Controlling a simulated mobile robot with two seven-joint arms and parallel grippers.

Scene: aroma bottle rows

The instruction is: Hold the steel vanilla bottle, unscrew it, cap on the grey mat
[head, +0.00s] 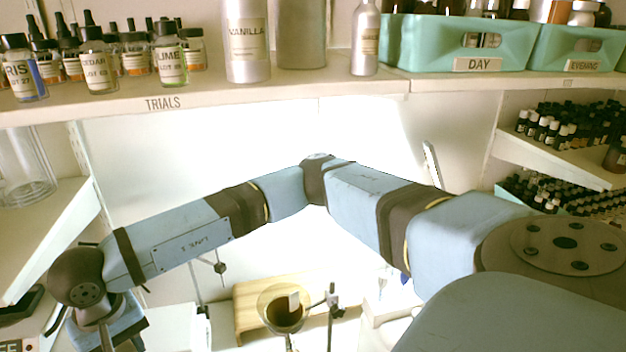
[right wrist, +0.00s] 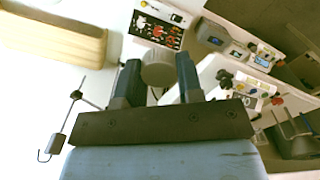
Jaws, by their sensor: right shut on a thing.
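A steel bottle labelled VANILLA (head: 247,42) stands upright on the upper shelf in the head view, its top cut off by the frame edge. My right arm crosses the head view from the right, and its hand hangs at the lower left, partly cut off. In the right wrist view my right gripper (right wrist: 158,64) is shut on a round, pale grey thing (right wrist: 158,75) between its two fingers. I cannot tell whether this is a cap or a bottle top. I cannot make out the grey mat. My left gripper is not in view.
The shelf edge marked TRIALS (head: 200,101) runs above my arm, with dropper bottles (head: 97,65), another steel bottle (head: 366,40) and a green DAY crate (head: 425,45). Below stand a wooden stand (head: 243,312), a brown-filled funnel (head: 284,314) and thin metal rods. A clear glass jar (head: 25,170) stands left.

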